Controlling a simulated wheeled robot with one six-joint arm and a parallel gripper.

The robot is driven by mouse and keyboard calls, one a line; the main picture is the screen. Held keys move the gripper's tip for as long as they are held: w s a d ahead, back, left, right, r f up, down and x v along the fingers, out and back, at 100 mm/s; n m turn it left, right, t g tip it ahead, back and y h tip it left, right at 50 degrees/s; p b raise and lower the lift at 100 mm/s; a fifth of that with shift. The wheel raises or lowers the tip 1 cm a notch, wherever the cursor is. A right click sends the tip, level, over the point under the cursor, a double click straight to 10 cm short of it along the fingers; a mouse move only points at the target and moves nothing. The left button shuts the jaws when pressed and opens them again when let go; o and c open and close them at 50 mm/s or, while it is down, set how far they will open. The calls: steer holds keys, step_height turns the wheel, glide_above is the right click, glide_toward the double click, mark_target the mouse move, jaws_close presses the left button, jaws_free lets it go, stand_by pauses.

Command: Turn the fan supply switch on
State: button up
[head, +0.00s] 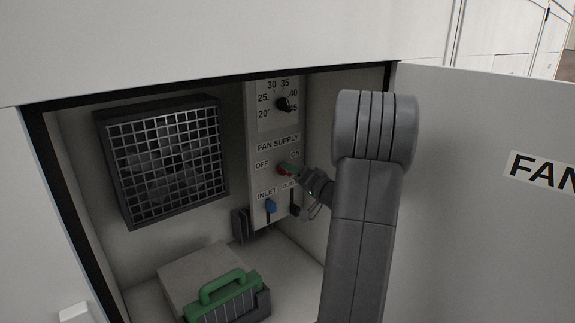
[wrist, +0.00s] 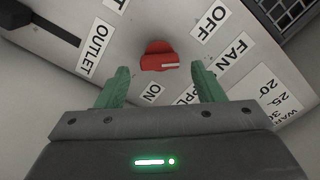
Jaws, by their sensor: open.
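The fan supply switch is a red rotary knob (wrist: 159,58) with a white mark, set on a grey panel between the OFF and ON labels. In the wrist view its white mark points right, and the OFF label (wrist: 209,23) is at the upper right, the ON label (wrist: 152,93) below the knob. My gripper (wrist: 160,78) is open, its green fingertips on either side of the knob's near side, apart from it as far as I can see. In the head view the gripper (head: 297,172) is at the panel (head: 262,143) and partly covers the knob.
A dial (head: 284,104) sits above the switch; a blue inlet slider (head: 270,206) and a black outlet slider (head: 294,208) sit below. A fan grille (head: 168,160) is at left, a green-handled box (head: 228,290) on the cabinet floor. The open door (head: 480,180) stands right.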

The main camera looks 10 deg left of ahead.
steer(key=shift+p+x, duration=0.45)
steer(key=shift+x, duration=1.35)
steer(key=c, duration=1)
